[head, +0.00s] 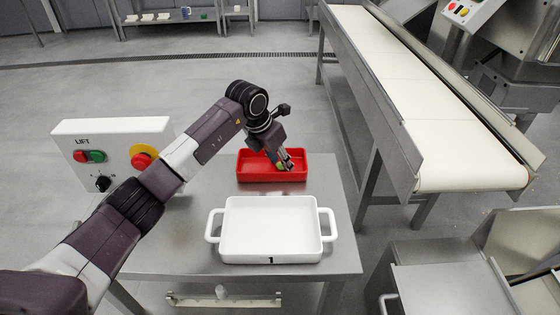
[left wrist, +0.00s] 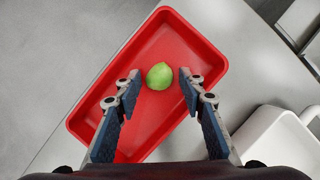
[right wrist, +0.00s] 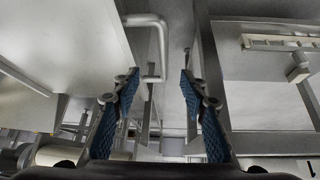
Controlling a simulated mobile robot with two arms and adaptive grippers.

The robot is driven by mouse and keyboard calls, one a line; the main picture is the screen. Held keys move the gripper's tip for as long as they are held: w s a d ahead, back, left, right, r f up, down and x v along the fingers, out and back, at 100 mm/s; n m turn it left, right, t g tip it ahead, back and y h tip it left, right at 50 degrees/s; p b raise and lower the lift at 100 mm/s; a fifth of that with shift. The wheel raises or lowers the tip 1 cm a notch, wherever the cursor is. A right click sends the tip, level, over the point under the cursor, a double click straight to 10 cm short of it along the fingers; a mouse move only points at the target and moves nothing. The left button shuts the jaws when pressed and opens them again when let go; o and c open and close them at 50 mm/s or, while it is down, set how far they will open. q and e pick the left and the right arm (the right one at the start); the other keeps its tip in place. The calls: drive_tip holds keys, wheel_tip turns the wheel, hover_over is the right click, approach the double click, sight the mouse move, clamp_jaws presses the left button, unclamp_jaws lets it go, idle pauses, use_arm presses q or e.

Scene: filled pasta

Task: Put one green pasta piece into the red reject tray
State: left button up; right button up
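The red reject tray (head: 255,178) stands on the steel table, behind the white dish. My left gripper (head: 284,163) reaches down into it. In the left wrist view the green pasta piece (left wrist: 160,76) shows against the floor of the red tray (left wrist: 185,48). My left gripper (left wrist: 160,79) is open, with a gap between the piece and each fingertip. The piece appears to lie on the tray floor. In the head view only a bit of green shows by the fingertips. My right gripper (right wrist: 160,76) is open and empty, in the right wrist view only.
A white dish (head: 228,232) with two handles, marked 1, stands in front of the red tray and looks empty. A lift control box (head: 115,150) is at the left. A conveyor with a pale belt (head: 430,130) runs along the right. Bare table lies around the dish.

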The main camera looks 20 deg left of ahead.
use_arm(q)
drive_tip(key=shift+r, duration=0.15)
use_arm(e)
drive_tip(key=shift+s, duration=0.1)
use_arm(q)
drive_tip(key=p+v, duration=0.2)
drive_tip(key=v, duration=1)
use_arm(e)
drive_tip(key=s+d+f+g, duration=0.1)
drive_tip(key=s+d+g, duration=0.1)
drive_tip(key=s, duration=0.5)
drive_tip(key=shift+f+g+h, duration=0.15)
drive_tip(key=shift+g+h, duration=0.25)
drive_tip(key=shift+g, duration=0.3)
drive_tip(key=shift+s, duration=0.1)
